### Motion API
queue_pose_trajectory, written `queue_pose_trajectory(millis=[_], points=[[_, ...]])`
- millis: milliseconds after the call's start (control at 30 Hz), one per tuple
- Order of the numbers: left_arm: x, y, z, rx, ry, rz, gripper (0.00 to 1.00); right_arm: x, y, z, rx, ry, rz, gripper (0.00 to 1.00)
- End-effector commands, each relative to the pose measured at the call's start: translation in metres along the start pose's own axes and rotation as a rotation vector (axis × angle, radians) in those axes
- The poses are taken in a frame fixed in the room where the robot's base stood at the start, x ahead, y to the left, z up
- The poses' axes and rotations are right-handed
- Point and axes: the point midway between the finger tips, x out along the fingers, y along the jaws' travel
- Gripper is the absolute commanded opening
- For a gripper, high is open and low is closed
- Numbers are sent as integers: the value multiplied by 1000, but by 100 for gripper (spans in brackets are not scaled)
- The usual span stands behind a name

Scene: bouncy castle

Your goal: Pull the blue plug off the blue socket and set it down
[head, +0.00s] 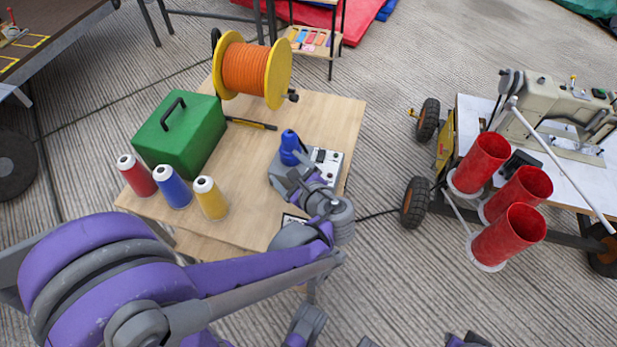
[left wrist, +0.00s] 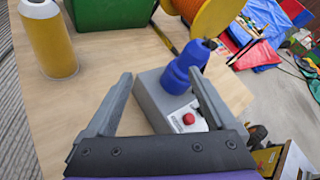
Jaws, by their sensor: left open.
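A blue plug (head: 290,146) stands upright on a grey box (head: 329,158) near the right side of the wooden table. In the left wrist view the blue plug (left wrist: 186,66) leans in the picture, and the blue part under it (left wrist: 175,82) looks like the socket, on the grey box (left wrist: 152,100). My left gripper (head: 294,172) is open and close to the near side of the box. In the left wrist view its two fingers (left wrist: 160,82) are spread wide with nothing between them gripped; the plug is beyond them, nearer the right finger.
The wooden table (head: 250,190) also holds a green box (head: 180,135), an orange cable reel (head: 252,70), a pencil-like tool (head: 251,124) and red, blue and yellow spools (head: 210,198). Bare tabletop lies between the spools and the grey box. A cart with red cups (head: 508,235) stands right.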

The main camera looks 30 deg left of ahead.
Motion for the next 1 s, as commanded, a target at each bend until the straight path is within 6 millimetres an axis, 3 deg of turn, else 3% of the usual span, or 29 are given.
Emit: queue_pose_trajectory(millis=[33,233,467,1000], points=[[14,-4,-23,113,-74,-34,89,26,0,8,0,-10,0,0],[24,-26,-41,410,-310,-108,89,58,0,18,0,-20,0,0],[30,-35,-39,491,-388,-119,89,64,0,19,0,-21,0,0],[110,-52,-10,488,-385,-118,89,75,0,22,0,-24,0,0]])
